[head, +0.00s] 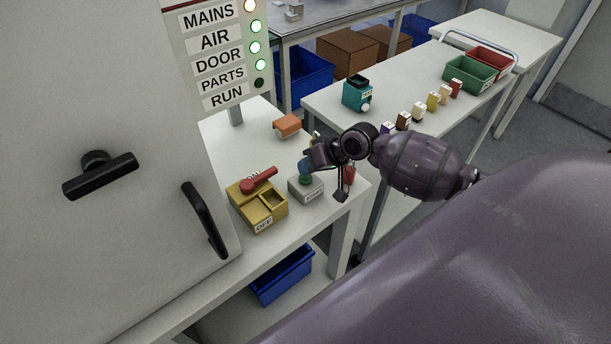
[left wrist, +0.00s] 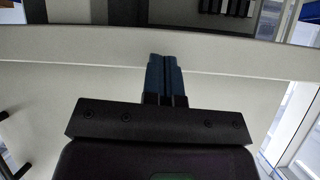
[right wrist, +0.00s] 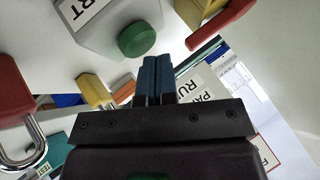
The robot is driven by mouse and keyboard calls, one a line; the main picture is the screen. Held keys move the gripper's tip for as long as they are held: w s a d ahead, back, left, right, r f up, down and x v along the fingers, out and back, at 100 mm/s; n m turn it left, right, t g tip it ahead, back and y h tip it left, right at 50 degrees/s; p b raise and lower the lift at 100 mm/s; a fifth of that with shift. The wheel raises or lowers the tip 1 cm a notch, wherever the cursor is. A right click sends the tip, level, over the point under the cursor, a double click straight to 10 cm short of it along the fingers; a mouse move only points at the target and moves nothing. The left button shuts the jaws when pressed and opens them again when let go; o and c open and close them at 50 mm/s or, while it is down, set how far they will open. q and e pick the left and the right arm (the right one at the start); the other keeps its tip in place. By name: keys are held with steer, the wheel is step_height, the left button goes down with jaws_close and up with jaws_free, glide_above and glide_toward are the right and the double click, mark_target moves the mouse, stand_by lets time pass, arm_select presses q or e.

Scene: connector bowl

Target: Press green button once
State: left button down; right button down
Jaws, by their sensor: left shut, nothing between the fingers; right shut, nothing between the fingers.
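The green button (right wrist: 137,39) sits on a grey box (right wrist: 95,30) whose partly visible label ends in "RT". In the head view the grey box (head: 306,190) stands on the white bench, and the green button (head: 305,179) shows on its top. My right gripper (head: 306,166) is shut and empty, close above the button. In the right wrist view its blue fingertips (right wrist: 157,62) are just beside the button's edge; I cannot tell whether they touch. My left gripper (left wrist: 164,60) is shut and empty, facing a pale surface in its wrist view, and is not seen in the head view.
A yellow box (head: 258,204) with a red handle stands left of the grey box. A red padlock (right wrist: 12,92) is close to the right gripper, with an orange block (head: 287,125) behind. A status panel (head: 222,62) with lamps stands at the back; its RUN lamp is dark.

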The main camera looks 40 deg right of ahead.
steer(key=shift+f, duration=0.55)
stand_by(0.5)
stand_by(0.4)
steer(key=shift+r+p, duration=0.8)
steer(key=shift+r, duration=0.2)
step_height(320, 180, up, 2)
steer(key=shift+p, duration=0.9)
step_height(320, 180, up, 3)
steer(key=p, duration=0.3)
